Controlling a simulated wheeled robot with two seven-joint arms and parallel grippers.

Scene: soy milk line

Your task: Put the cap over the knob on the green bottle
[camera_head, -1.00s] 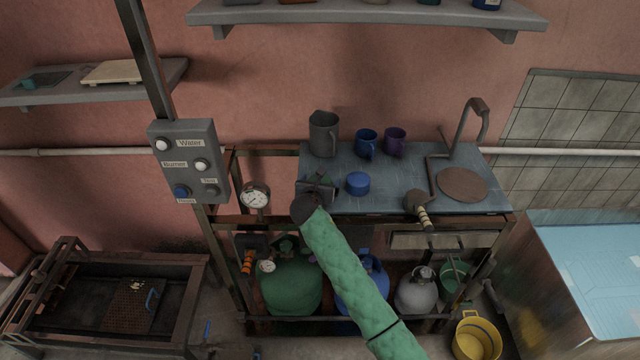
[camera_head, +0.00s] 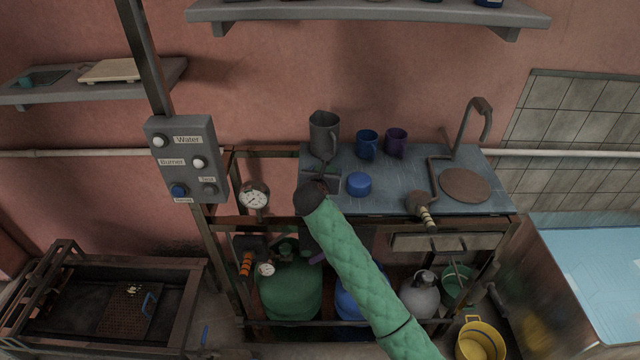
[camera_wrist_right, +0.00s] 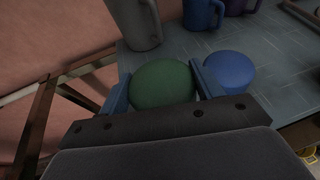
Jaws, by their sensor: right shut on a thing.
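My right gripper (camera_head: 322,180) is near the left end of the counter, left of a blue cap. In the right wrist view its two blue-grey fingers (camera_wrist_right: 163,88) are shut on the round green cap (camera_wrist_right: 162,84). The cap's underside is hidden, and I cannot make the cap out in the head view. The green bottle (camera_head: 291,292) stands upright on the low rack below the counter, lower left of the gripper. Its knob (camera_head: 288,247) is small and dark at the top, bare and partly in shadow. My left gripper is not in view.
The blue cap (camera_head: 358,184) lies on the counter (camera_head: 400,190), and also shows in the wrist view (camera_wrist_right: 230,72). A grey jug (camera_head: 323,134) and two mugs stand behind. A gauge (camera_head: 254,198), orange-handled valve (camera_head: 246,264) and frame posts crowd the green bottle. My green-sleeved arm partly hides the blue bottle (camera_head: 347,304).

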